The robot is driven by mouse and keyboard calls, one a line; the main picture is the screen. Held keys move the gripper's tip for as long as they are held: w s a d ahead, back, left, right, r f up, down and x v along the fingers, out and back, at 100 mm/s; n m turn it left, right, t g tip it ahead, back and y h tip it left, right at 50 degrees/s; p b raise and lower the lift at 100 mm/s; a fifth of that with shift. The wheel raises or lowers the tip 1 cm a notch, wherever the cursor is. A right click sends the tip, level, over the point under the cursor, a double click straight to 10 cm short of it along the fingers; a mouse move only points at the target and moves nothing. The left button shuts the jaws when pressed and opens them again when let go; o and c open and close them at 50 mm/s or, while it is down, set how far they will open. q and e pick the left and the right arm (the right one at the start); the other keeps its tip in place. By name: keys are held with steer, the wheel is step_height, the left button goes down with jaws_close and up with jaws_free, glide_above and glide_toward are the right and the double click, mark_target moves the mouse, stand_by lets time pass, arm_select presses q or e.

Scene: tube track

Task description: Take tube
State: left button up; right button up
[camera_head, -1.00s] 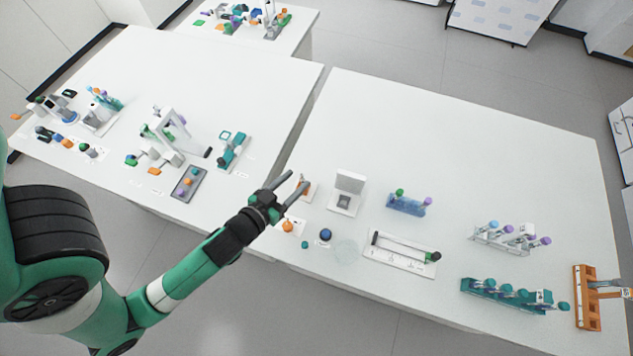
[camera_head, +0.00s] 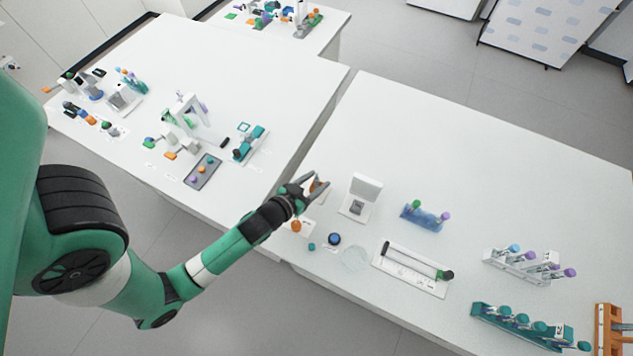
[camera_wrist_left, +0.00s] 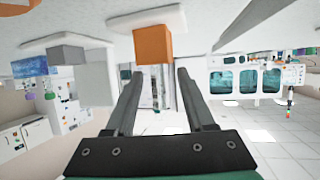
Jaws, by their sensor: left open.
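My left gripper (camera_head: 313,186) is open over the front-left part of the right table, beside a small orange block (camera_head: 317,185). In the left wrist view, its two fingers (camera_wrist_left: 160,72) are apart with nothing held between them. The orange block (camera_wrist_left: 153,44) shows just beyond the fingertips on a white plate. Capped tubes stand in a blue rack (camera_head: 424,218), with a green cap (camera_head: 416,205) and a purple cap (camera_head: 446,216). More tubes are in a white rack (camera_head: 520,267) and a teal rack (camera_head: 520,325). My right gripper is not in view.
A white device with a raised lid (camera_head: 366,185) stands right of the gripper. A white tray with a dark rod (camera_head: 412,272) lies in front of the blue rack. An orange rack (camera_head: 607,330) is at the right edge. The table's back half is clear.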

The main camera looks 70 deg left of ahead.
arm_select(q)
steer(key=x, duration=0.3)
steer(key=shift+w+f, duration=0.1)
steer(key=shift+w, duration=0.2)
jaws_close()
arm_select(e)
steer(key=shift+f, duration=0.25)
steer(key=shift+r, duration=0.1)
